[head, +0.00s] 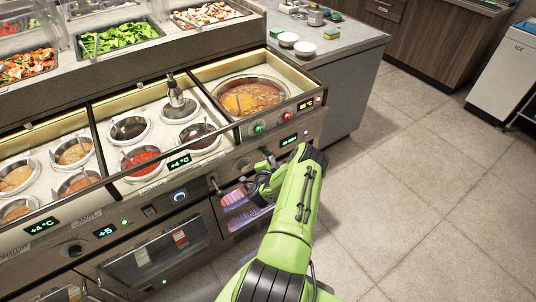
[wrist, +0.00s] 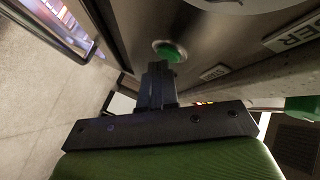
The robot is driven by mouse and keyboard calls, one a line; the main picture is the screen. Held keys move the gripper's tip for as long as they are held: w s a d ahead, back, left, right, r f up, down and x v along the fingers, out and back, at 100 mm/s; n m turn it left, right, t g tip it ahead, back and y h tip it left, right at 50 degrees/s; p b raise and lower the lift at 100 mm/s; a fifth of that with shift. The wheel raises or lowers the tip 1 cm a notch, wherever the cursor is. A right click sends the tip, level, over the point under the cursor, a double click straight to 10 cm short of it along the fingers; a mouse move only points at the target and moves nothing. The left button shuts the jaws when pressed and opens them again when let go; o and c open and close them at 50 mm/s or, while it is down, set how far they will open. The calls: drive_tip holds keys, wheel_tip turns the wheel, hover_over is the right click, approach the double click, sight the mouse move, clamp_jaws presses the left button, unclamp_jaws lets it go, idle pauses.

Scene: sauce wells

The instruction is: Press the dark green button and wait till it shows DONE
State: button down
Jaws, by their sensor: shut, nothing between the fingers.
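In the head view a green button (head: 258,128) sits on the front panel below the soup well. A small green-lit display (head: 289,140) is to its lower right; its text is too small to read. My gripper (head: 268,157) is in front of the panel, just below that button. In the wrist view a round green button (wrist: 170,50) in a metal ring lies just beyond the tips of my gripper (wrist: 157,68). The fingers are shut and empty. I cannot tell whether the tips touch the button. A small label is beside it.
A red button (head: 286,116) is right of the green one, near an orange-red display (head: 307,103). The soup well (head: 250,96) and sauce wells are above. A dark bar handle (head: 216,186) is at the left of my gripper. The floor at right is clear.

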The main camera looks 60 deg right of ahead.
drive_tip(key=shift+s+a, duration=0.35)
drive_tip(key=shift+s, duration=0.25)
drive_tip(key=shift+s+a, duration=0.35)
drive_tip(key=shift+s, duration=0.4)
drive_tip(key=shift+s+a, duration=0.4)
drive_tip(key=shift+s, duration=0.35)
drive_tip(key=shift+s+a, duration=0.35)
drive_tip(key=shift+s, duration=0.4)
